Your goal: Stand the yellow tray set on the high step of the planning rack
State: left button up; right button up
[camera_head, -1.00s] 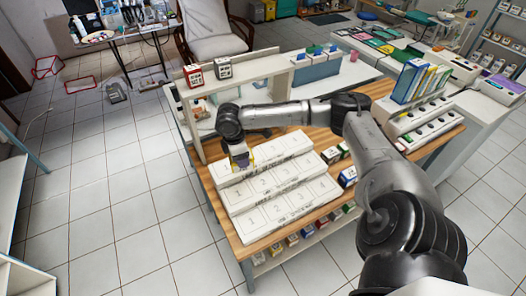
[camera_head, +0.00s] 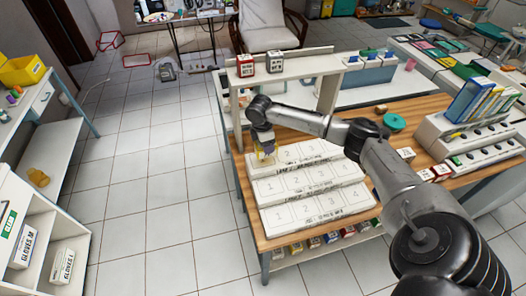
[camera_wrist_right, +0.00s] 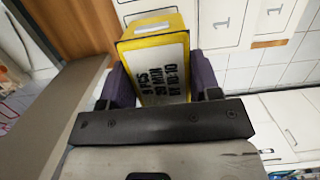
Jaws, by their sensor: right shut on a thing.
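The yellow tray set (camera_head: 268,153) is a small box with yellow edges and a pale, black-lettered face, seen large in the right wrist view (camera_wrist_right: 158,68). My right gripper (camera_head: 264,144) is shut on it, with a dark finger on each side in the wrist view (camera_wrist_right: 160,88). The planning rack (camera_head: 312,188) is white and stepped, with numbered places on its steps. The tray set is at the left end of the high step (camera_head: 312,152), by the first place. I cannot tell whether it touches the step. My left gripper is out of view.
A white shelf (camera_head: 310,62) behind the rack carries a red box (camera_head: 245,66) and a dark box (camera_head: 274,63). A green round item (camera_head: 393,122) lies on the wooden table right of my arm. Upright books (camera_head: 472,99) stand further right. Glove boxes (camera_head: 68,266) sit at lower left.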

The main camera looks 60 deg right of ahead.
jog(key=shift+w+a+f, duration=0.2)
jog(key=shift+w+f, duration=0.25)
jog(key=shift+w, duration=0.3)
jog(key=shift+f, duration=2.05)
jog(key=o, duration=1)
jog(key=shift+o, duration=0.2)
